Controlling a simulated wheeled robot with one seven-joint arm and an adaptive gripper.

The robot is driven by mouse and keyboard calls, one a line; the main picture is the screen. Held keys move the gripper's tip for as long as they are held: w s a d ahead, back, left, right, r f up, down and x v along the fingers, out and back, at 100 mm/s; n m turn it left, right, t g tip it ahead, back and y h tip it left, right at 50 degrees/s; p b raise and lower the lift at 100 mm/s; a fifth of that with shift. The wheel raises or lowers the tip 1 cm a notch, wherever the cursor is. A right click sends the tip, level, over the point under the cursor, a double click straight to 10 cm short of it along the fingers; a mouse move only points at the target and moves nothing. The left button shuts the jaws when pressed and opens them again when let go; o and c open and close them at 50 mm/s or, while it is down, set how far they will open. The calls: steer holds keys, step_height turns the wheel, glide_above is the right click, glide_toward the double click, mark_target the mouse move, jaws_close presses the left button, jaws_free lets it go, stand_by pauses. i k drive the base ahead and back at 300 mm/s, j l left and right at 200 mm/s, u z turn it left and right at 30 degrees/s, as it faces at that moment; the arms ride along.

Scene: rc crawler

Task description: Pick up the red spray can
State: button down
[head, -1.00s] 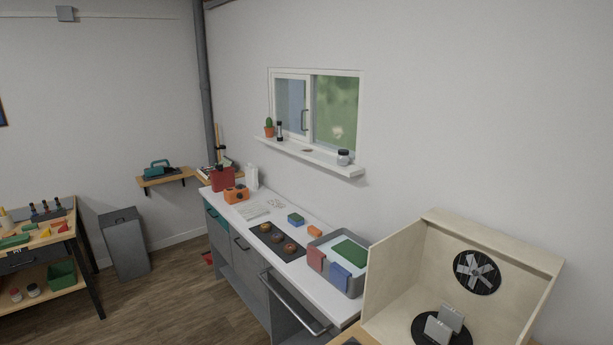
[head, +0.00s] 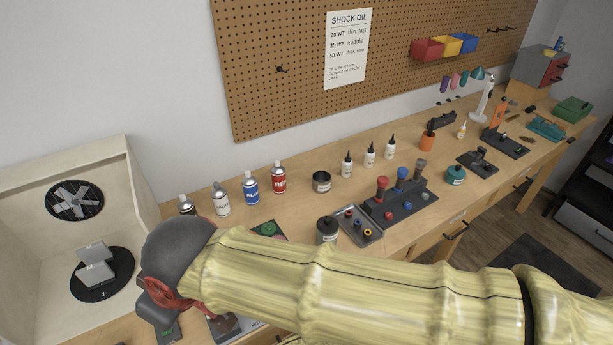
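The red spray can (head: 279,178), labelled RED, stands upright on the wooden workbench (head: 330,205), at the right end of a row of cans. The blue spray can (head: 251,188) stands just to its left, with a pale can (head: 221,199) and a dark-topped can (head: 187,205) further left. My arm crosses the front of the bench in the head view, nearer to me than the cans. Its end lies at the lower left, apart from the red can. My gripper's fingers cannot be made out, so its opening is hidden.
A spray booth (head: 107,175) with a fan and turntable stands at left. A dark tin (head: 321,182), white bottles (head: 370,154) and a shock stand (head: 398,200) lie right of the cans. A pegboard (head: 290,75) rises behind. My arm hides part of the bench front.

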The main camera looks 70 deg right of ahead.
mark_target(278, 174)
steer(key=z, duration=1.95)
